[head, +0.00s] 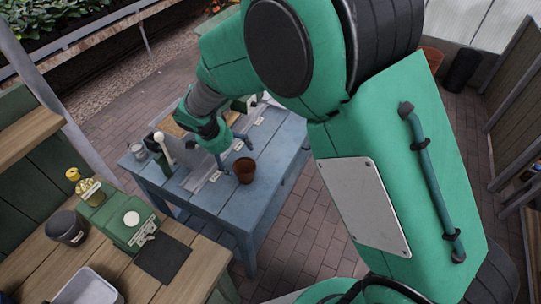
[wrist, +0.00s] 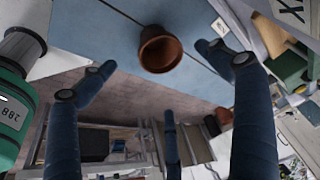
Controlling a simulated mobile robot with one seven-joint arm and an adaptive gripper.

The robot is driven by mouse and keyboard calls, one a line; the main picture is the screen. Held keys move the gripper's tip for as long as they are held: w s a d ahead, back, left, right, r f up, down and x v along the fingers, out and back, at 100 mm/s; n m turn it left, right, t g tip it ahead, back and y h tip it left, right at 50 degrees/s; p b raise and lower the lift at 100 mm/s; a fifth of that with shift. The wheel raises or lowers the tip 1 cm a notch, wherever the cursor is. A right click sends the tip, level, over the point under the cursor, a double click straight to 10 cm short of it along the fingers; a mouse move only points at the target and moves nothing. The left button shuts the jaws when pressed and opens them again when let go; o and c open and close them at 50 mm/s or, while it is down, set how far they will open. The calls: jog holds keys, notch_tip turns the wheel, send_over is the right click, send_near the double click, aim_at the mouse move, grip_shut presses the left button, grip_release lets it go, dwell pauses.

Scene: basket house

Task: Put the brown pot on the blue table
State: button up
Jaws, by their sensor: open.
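The brown pot (head: 244,170) stands upright on the blue table (head: 240,205), close to the table's near right edge. In the wrist view the pot (wrist: 160,48) shows its open mouth against the blue top. My gripper (head: 232,150) is just behind and left of the pot in the head view. In the wrist view my gripper (wrist: 160,78) has its fingers spread wide, with nothing between them. The pot appears beyond the fingertips, apart from them.
A white-topped tool (head: 160,142) and a small can (head: 138,151) stand at the blue table's left end. A wooden bench (head: 190,262) at the lower left holds a green box (head: 118,218), a dark pot (head: 68,228) and a white tray (head: 86,288). Brick floor lies right of the table.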

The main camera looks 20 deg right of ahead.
jog(key=s+d+r+n+y, duration=0.1)
jog(key=s+d+r+n, duration=0.1)
jog(key=s+d+r, duration=0.3)
jog(key=s+d+r+n+t, duration=0.1)
jog(key=s+r, duration=0.2)
jog(key=r, duration=0.4)
jog(key=s+d+r+n+y, duration=0.1)
jog(key=s+d+r+n, duration=0.15)
jog(key=r, duration=0.35)
jog(key=s+d+r+n, duration=0.1)
jog(key=s+r+n, duration=0.1)
jog(key=s, duration=0.4)
jog(key=s+d+r+n+t+y, duration=0.1)
jog(key=s+d+r+n, duration=0.1)
jog(key=s+r, duration=0.2)
jog(key=s+d+r+n+t, duration=0.1)
jog(key=s+r+n, duration=0.1)
jog(key=s, duration=0.8)
jog(key=shift+d+r+y, duration=0.25)
jog(key=shift+r+y, duration=0.15)
